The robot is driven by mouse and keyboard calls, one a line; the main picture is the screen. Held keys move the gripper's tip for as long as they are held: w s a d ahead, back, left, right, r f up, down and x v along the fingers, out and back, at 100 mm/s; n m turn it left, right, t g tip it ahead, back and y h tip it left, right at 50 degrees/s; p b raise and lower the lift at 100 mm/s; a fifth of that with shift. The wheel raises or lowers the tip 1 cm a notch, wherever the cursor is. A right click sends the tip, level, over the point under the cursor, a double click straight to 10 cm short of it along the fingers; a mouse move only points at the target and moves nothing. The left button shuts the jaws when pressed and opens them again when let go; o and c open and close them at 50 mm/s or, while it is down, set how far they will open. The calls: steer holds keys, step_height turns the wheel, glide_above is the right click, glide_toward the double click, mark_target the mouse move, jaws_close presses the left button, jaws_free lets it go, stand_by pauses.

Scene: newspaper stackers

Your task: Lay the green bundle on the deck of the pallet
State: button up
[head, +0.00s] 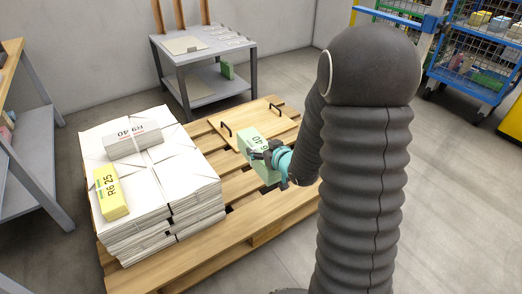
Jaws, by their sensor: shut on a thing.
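The green bundle (254,142), a pale green block with dark print, is in my gripper (262,156) near the middle of the head view. My gripper is shut on it, and the dark fingers hide part of its front face. The wooden pallet (250,224) lies on the floor with bare slats below and to the right of the bundle. The bundle appears over the pallet's right half, in front of a wooden board with handles. I cannot tell how high it is above the deck or whether it touches it.
White paper stacks (180,178) fill the pallet's left half, with a yellow bundle (111,192) and a grey-white bundle (133,140) on top. The board with two black handles (262,117) lies at the pallet's back. A grey table (200,45) stands behind; a blue cage cart (478,50) stands at the right.

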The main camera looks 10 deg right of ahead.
steer(key=w+d+f, duration=0.6)
steer(key=w+d, duration=0.3)
steer(key=w, duration=0.3)
steer(key=w+d+f, duration=0.5)
steer(key=d+f, duration=0.5)
steer(key=d, duration=0.3)
steer(key=shift+w+f+n+y, duration=0.15)
steer(key=shift+f+n+y, duration=0.05)
steer(key=shift+n+y, duration=0.2)
steer(key=shift+d, duration=0.15)
steer(key=shift+f+b, duration=2.65)
steer(key=shift+f, duration=1.25)
steer(key=shift+f, duration=0.6)
